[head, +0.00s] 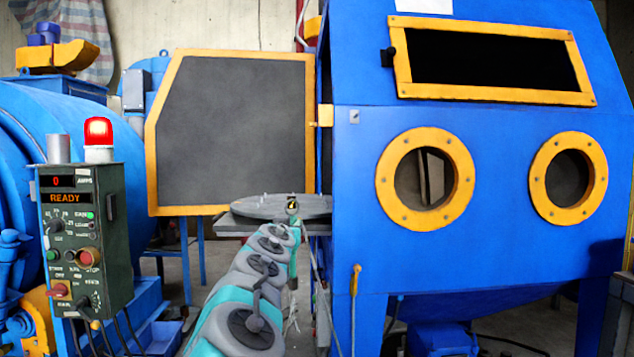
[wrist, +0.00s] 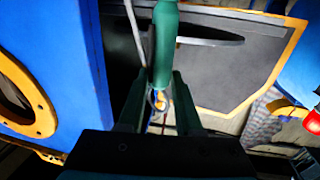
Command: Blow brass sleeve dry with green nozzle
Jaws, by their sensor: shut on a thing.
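My gripper (wrist: 160,84) is in the wrist view, its two dark fingers shut on the green nozzle (wrist: 164,42). The nozzle is a green cylinder that runs up out of the top of that view, in front of a grey round turntable (wrist: 215,36). In the head view my arm reaches away to the turntable (head: 262,208) beside the blue cabinet, and the gripper end is too small to make out. A few small upright pegs (head: 265,197) show on the turntable. I cannot make out the brass sleeve in either view.
The blue blast cabinet (head: 345,230) with round ports stands right of my arm. Its orange-framed door (head: 230,130) is open behind the turntable. A control box (head: 83,240) reading READY, with a lit red lamp (head: 98,132), stands at left. A thin grey hose (wrist: 134,30) hangs near the nozzle.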

